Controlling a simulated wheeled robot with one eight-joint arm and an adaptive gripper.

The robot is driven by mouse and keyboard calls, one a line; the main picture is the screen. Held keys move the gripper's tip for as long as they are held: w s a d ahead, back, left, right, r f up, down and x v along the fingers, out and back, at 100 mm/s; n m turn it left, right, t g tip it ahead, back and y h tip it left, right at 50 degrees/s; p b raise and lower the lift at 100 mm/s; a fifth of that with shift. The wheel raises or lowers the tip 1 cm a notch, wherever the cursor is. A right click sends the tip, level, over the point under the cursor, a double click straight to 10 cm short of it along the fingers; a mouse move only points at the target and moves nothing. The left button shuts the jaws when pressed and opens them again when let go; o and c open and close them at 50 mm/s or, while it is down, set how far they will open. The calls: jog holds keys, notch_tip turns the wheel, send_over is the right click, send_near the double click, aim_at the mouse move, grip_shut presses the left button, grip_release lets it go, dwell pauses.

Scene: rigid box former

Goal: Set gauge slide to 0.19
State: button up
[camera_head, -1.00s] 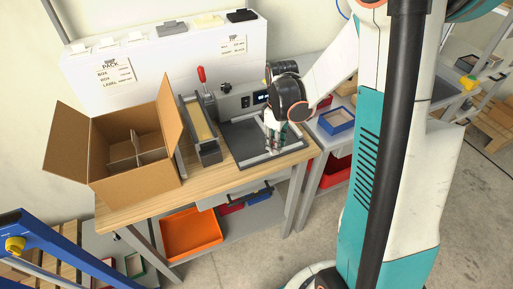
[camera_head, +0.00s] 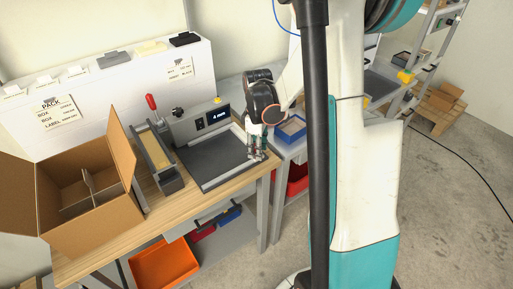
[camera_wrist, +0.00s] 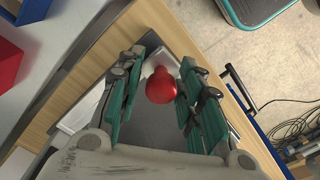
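The gauge unit is a grey box with a lit display (camera_head: 218,117) that appears to read 4 mm, with a dark flat bed (camera_head: 212,162) in front of it. My gripper (camera_head: 257,154) points down at the right end of this bed. In the wrist view my gripper (camera_wrist: 166,80) has its two green-padded fingers apart. A round red knob (camera_wrist: 161,86) shows between them, close to the right finger; I cannot tell if they touch. The knob is hidden by the fingers in the head view. The slide's scale is not readable.
A red-handled lever (camera_head: 151,102) and a long narrow tray (camera_head: 157,158) stand left of the unit. An open cardboard box (camera_head: 80,190) with dividers is at the left of the wooden bench. A blue-rimmed tray (camera_head: 290,128) lies right of my gripper. Shelf bins sit below.

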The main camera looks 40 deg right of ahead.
dwell(0.3)
notch_tip(320, 180, up, 12)
dwell(0.5)
dwell(0.4)
